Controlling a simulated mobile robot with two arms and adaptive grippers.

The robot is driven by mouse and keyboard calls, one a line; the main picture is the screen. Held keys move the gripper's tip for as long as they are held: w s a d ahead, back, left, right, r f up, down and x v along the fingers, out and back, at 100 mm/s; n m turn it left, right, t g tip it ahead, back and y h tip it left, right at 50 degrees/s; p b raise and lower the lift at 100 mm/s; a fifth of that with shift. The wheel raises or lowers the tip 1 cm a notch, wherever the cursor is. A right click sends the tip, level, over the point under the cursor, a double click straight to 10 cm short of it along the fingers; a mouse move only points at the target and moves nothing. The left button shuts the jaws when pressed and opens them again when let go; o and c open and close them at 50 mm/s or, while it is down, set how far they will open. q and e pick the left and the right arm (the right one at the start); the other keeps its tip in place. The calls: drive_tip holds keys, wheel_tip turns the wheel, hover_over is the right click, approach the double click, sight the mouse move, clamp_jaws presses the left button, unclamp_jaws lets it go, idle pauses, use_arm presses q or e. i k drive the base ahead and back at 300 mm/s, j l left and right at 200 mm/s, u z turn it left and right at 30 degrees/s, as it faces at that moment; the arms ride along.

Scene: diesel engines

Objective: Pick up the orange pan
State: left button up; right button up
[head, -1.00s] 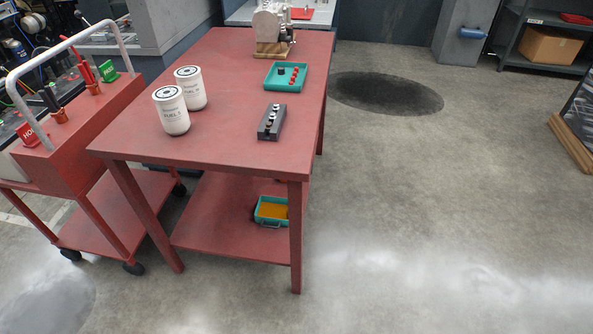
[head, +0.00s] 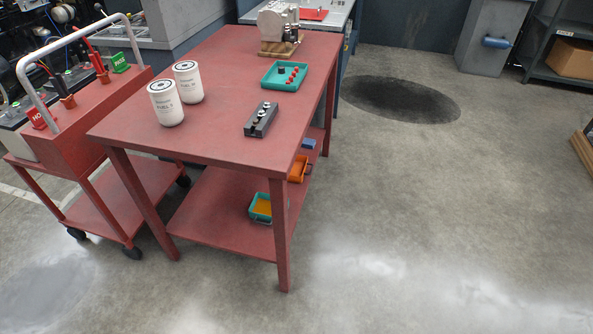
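An orange pan (head: 297,170) sits on the lower shelf of the red table, toward its right side. The table's front right leg stands to its left, and the tabletop hides part of the shelf around it. A teal pan (head: 262,206) with orange-yellow contents is nearer on the same shelf. Neither of my grippers shows in the head view.
The red table (head: 205,138) has two white filters (head: 187,82), a dark block (head: 261,119), a teal tray (head: 284,86) and a metal part (head: 277,22) on top. A red cart (head: 85,110) stands at left. The floor (head: 420,200) at right is clear.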

sight(298, 172)
drive_tip(key=i+l+u, duration=0.15)
drive_tip(key=u, duration=0.45)
drive_tip(key=i+l+u, duration=0.15)
drive_tip(key=l, duration=0.25)
drive_tip(key=i+l+u, duration=0.15)
drive_tip(key=l, duration=0.2)
drive_tip(key=i+l+u, duration=0.1)
drive_tip(key=l, duration=0.35)
drive_tip(key=i+l+u, duration=0.15)
drive_tip(key=l, duration=0.25)
drive_tip(key=i+l+u, duration=0.15)
drive_tip(key=l, duration=0.3)
drive_tip(key=k, duration=0.05)
